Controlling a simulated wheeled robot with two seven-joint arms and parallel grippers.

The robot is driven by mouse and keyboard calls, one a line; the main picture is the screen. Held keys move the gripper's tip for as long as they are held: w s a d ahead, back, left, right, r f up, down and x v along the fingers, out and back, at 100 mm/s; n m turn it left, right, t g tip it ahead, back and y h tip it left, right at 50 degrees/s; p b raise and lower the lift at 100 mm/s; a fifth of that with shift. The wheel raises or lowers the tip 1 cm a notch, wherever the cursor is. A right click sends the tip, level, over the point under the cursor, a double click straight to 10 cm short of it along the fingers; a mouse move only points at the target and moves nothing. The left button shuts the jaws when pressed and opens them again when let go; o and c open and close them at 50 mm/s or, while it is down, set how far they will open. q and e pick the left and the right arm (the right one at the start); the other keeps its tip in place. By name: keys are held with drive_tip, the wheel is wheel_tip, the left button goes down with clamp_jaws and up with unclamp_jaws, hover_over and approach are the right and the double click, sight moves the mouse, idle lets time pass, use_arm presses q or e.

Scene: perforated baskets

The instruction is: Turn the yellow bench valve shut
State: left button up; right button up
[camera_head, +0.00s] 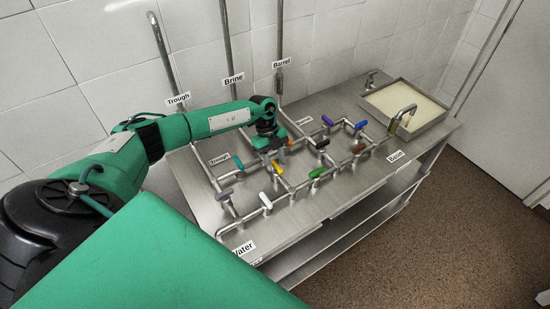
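The yellow valve handle (277,167) is on the pipework over the steel bench, near the middle of the head view. It slants from upper left to lower right in the picture. Its upper end lies close to my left gripper (271,153), which points down among the pipes. I cannot tell whether the gripper touches the handle. The fingertips are small and partly hidden, so their opening is unclear. My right gripper is not in view.
Other handles crowd around: teal (238,162), white (266,201), green (317,172), black (322,144), orange (291,143) and purple (327,120). A basin (437,124) sits at the bench's right end. Upright pipes (229,50) rise along the wall behind.

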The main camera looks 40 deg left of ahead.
use_arm(q)
drive_tip(key=shift+c, duration=0.3)
clamp_jaws()
